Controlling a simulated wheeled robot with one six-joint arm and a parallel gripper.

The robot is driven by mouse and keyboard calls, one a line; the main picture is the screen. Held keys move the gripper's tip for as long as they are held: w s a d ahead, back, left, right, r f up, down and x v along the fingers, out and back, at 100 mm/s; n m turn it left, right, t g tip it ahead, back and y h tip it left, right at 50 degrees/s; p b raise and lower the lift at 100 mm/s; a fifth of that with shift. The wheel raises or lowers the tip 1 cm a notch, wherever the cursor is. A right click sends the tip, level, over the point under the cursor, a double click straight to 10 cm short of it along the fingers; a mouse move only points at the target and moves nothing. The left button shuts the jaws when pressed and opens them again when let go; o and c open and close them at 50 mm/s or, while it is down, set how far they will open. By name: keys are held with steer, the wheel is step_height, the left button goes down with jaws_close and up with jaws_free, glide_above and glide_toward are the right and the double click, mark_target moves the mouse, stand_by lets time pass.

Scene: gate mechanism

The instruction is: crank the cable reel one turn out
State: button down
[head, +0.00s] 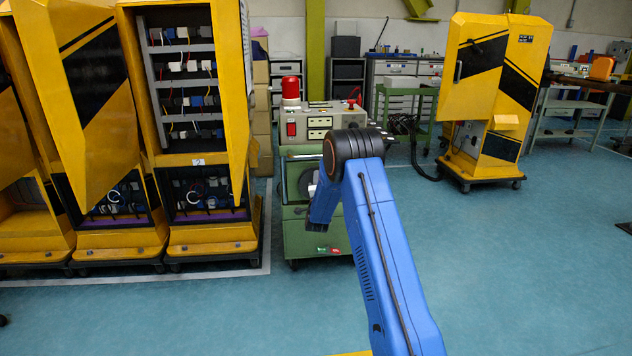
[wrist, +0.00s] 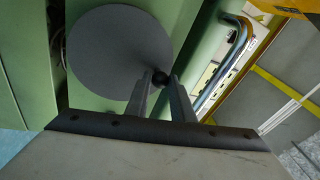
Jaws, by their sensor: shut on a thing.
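The cable reel shows in the wrist view as a flat dark grey disc (wrist: 112,50) against a green panel. A small black crank knob (wrist: 160,77) sits at the disc's lower right edge. My gripper (wrist: 164,82) has its two grey fingers on either side of this knob and is shut on it. In the head view the reel (head: 306,180) sits in the front of a green cabinet (head: 300,238), mostly hidden behind my blue arm. The gripper's fingers and the knob cannot be made out there.
A control box (head: 322,122) with a red beacon (head: 290,90) stands on the green cabinet. Open yellow cabinets (head: 205,160) stand close on the left. Another yellow cabinet (head: 487,95) stands at the back right. The blue floor (head: 520,270) at the right is clear.

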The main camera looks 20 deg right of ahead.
steer(key=shift+d+f, duration=0.1)
stand_by(0.3)
steer(key=c, duration=1.5)
jaws_free()
steer(key=shift+c, duration=0.2)
steer(key=shift+s, duration=0.15)
steer(key=v, duration=1.7)
